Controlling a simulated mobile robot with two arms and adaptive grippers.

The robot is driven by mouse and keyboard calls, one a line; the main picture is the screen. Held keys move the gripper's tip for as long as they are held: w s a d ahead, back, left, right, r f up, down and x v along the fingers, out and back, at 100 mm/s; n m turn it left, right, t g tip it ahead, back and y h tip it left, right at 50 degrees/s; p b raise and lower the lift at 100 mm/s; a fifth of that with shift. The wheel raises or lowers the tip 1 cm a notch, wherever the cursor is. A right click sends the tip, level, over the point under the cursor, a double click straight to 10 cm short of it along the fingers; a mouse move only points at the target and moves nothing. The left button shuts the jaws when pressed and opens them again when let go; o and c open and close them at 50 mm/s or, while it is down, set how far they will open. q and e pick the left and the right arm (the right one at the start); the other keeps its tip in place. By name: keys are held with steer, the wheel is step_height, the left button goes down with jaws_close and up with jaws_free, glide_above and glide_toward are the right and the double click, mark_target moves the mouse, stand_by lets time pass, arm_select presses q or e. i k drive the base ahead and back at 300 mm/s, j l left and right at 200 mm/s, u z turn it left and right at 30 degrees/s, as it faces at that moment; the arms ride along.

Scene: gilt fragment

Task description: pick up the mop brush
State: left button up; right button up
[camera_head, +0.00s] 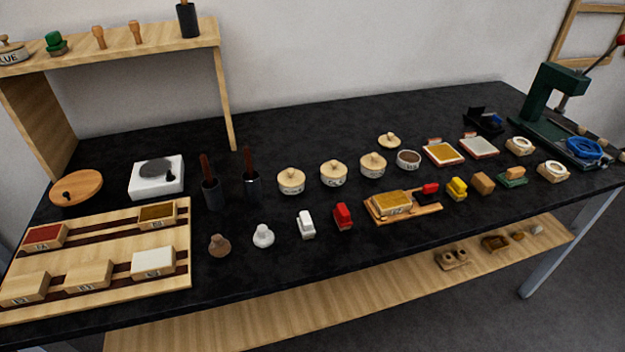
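No object is clearly marked as the mop brush, and I cannot tell for sure which one it is. Two dark cups stand near the middle left of the black table: the left cup (212,195) and the right cup (252,188). Each has a reddish-brown handle sticking up, the left handle (205,167) and the right handle (250,162). The lower ends are hidden in the cups. On the raised wooden shelf (180,42) two small wooden-handled pieces stand upright, one (98,37) left of the other (136,32). Neither gripper is in view.
A wooden rack (110,240) with several labelled blocks lies left of the cups. A white device (157,177) is behind it. Lidded pots, including one pot (291,181), stand right of the cups. A green press (552,100) is far right. The table's back middle is clear.

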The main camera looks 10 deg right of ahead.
mark_target(247, 158)
steer(key=l+u, duration=0.2)
steer(key=u, duration=0.2)
steer(key=l+u, duration=0.2)
steer(key=u, duration=0.2)
steer(key=k+l+u, duration=0.1)
steer(key=u, duration=0.3)
steer(key=l, duration=0.1)
